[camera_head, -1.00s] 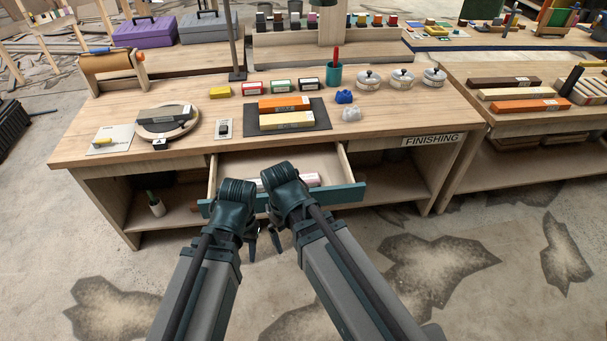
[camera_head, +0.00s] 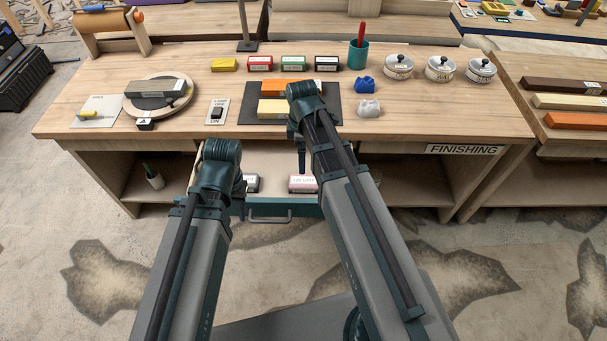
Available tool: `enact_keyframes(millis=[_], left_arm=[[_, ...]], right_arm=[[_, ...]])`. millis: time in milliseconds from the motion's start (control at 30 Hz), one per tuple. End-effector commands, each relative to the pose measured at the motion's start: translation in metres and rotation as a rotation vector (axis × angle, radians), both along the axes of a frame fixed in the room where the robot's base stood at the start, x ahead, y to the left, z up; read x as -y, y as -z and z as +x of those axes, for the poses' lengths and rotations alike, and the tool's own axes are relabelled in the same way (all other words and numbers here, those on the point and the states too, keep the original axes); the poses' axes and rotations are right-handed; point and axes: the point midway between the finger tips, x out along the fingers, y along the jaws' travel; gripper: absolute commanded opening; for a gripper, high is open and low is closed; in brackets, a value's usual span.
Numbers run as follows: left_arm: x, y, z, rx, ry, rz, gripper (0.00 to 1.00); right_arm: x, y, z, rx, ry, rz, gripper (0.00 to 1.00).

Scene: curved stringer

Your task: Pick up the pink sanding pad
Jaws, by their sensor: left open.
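The pink sanding pad (camera_head: 303,184) lies in the open drawer (camera_head: 272,158), near its front edge, with a pale label on its side. A dark pad (camera_head: 252,183) with a pale label lies to its left. My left gripper (camera_head: 241,208) points down at the left of the drawer front, open and empty, left of the pink pad and apart from it. Its fingers are small and partly hidden by its wrist. My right gripper (camera_head: 301,158) hangs above the drawer, just beyond the pink pad. Its fingertips are mostly hidden by its own arm.
The bench top above the drawer holds an orange block (camera_head: 282,88) and a yellow block (camera_head: 285,108) on a dark mat, a round turntable (camera_head: 157,100), a switch plate (camera_head: 217,112) and lidded pots (camera_head: 399,66). The drawer handle (camera_head: 270,215) juts forward.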

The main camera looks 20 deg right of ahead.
Motion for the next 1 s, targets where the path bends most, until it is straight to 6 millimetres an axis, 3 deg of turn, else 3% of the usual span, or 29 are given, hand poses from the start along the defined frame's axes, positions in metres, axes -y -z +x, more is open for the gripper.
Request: enact_keyframes(millis=[267, 800, 1000], left_arm=[[0.000, 0.008, 0.000, 0.000, 0.000, 0.000, 0.46], [0.000, 0.079, 0.000, 0.000, 0.001, 0.000, 0.46], [0.000, 0.088, 0.000, 0.000, 0.001, 0.000, 0.46]], right_arm=[[0.000, 0.008, 0.000, 0.000, -0.002, 0.001, 1.00], [0.000, 0.079, 0.000, 0.000, -0.001, 0.000, 1.00], [0.001, 0.088, 0.000, 0.000, -0.001, 0.000, 1.00]])
